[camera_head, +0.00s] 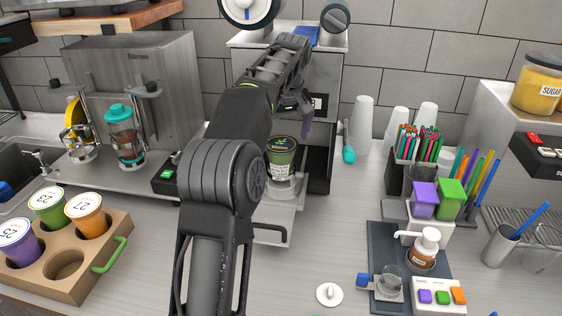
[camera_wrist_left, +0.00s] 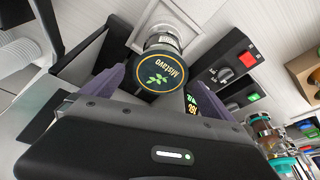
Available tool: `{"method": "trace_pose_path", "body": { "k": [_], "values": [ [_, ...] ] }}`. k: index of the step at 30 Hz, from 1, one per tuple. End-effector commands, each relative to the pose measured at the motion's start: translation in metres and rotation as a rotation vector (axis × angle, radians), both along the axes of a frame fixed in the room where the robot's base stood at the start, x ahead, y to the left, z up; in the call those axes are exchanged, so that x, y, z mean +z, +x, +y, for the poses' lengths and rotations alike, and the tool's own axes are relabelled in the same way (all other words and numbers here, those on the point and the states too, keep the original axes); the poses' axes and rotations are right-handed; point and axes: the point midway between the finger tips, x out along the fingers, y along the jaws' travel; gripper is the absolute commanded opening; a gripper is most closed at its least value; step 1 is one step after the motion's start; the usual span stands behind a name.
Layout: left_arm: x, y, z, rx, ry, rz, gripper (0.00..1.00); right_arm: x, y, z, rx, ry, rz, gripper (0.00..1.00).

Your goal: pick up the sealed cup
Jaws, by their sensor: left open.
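The sealed cup (camera_head: 282,152) has a dark green printed lid and sits in the sealer's pulled-out holder (camera_head: 283,192). In the left wrist view its round lid (camera_wrist_left: 161,73) faces me, with a leaf mark and lettering. My left gripper (camera_head: 306,108) is above and slightly behind the cup in the head view, its purple fingers pointing down. In the left wrist view the open fingers (camera_wrist_left: 150,86) show to either side of the lid. I cannot tell whether they touch the cup. My forearm hides part of the sealer. My right gripper is not in view.
The sealing machine (camera_head: 245,39) stands behind the cup. A cardboard carrier (camera_head: 115,228) with several lidded cups is at left front. White cup stacks (camera_head: 361,125), a straw holder and a dark tray (camera_head: 383,244) with a pump bottle stand at right. The front middle counter is mostly clear.

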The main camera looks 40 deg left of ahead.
Motion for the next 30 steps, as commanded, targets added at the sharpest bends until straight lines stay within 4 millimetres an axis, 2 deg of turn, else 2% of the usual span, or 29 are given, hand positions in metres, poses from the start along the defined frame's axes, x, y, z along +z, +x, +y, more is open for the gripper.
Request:
{"method": "trace_pose_path", "body": {
  "k": [6,18,27,30],
  "values": [
    [-0.022,0.003,0.005,0.000,-0.001,0.002,0.98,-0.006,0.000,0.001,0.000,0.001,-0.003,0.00],
    [-0.027,0.005,0.007,0.000,0.000,0.001,0.98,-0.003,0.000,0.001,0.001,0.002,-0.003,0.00],
    [-0.065,0.012,0.017,0.001,-0.001,0.003,0.98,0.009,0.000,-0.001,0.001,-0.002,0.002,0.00],
    [-0.072,0.013,0.018,0.000,-0.002,0.001,0.98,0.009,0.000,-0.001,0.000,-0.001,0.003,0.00]
  ]
}}
